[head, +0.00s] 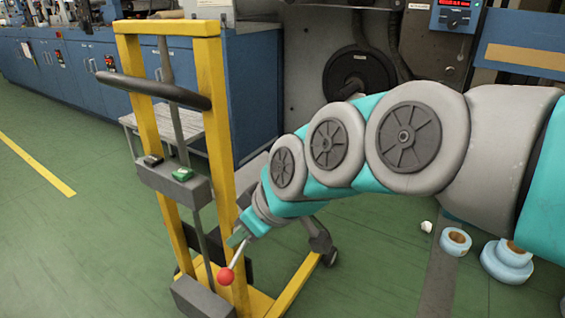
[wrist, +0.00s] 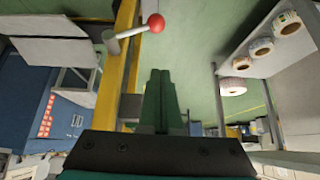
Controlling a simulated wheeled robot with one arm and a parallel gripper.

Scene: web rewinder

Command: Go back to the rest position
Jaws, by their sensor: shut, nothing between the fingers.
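My gripper (head: 237,238) is at the end of my arm, low beside the yellow lift truck (head: 215,120). In the wrist view my gripper (wrist: 160,74) shows its two green fingers together with nothing between them. A lever with a red ball knob (head: 225,276) is just below the fingertips in the head view. The knob also shows in the wrist view (wrist: 156,22), beyond the fingertips and apart from them. The lever's pivot is on the truck's yellow frame.
Tape rolls (head: 455,241) lie on the floor at right. Blue cabinets (head: 75,75) and a grey machine stand behind. Green floor is open at left.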

